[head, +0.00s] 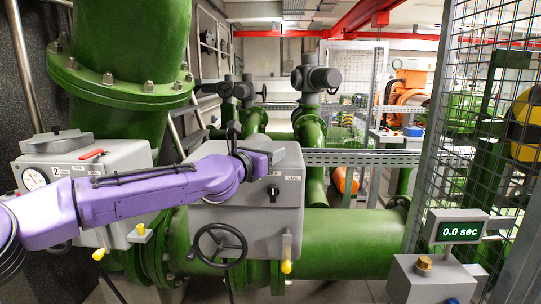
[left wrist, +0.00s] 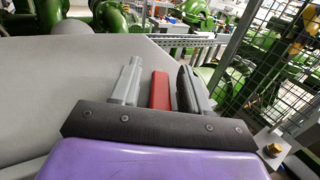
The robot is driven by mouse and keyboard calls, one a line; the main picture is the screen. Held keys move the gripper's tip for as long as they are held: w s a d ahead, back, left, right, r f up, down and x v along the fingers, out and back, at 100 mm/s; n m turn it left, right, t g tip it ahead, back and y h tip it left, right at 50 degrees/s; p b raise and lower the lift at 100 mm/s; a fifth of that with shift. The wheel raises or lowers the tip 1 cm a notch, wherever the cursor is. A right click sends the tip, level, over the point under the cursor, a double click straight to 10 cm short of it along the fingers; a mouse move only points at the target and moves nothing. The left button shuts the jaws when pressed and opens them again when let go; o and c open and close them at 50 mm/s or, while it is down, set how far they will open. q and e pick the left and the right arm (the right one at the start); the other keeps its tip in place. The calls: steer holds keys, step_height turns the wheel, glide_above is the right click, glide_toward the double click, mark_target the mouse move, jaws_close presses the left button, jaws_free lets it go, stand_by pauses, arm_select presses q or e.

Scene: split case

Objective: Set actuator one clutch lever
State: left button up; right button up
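The actuator one box (head: 290,205) is a grey housing in the middle of the head view, with a black knob and a handwheel (head: 220,245). My left gripper (head: 262,158) is at the top of this box, at the end of the purple arm. In the left wrist view its two fingers (left wrist: 160,85) stand apart. A red clutch lever (left wrist: 160,90) shows between them, with a narrow gap on each side. In the head view this lever is hidden behind the gripper and wrist. My right gripper is not in view.
The actuator two box (head: 130,160) stands at the left with its own red lever (head: 92,154) and a gauge. A timer display (head: 460,231) reads 0.0 sec above a pedestal with a brass button (head: 424,263). Large green pipes (head: 340,245) and a wire mesh fence (head: 490,100) surround the area.

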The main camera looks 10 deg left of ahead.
arm_select(q)
steer(key=shift+f, duration=0.1)
steer(key=shift+s, duration=0.25)
steer(key=b+v, duration=0.2)
steer(key=v, duration=0.8)
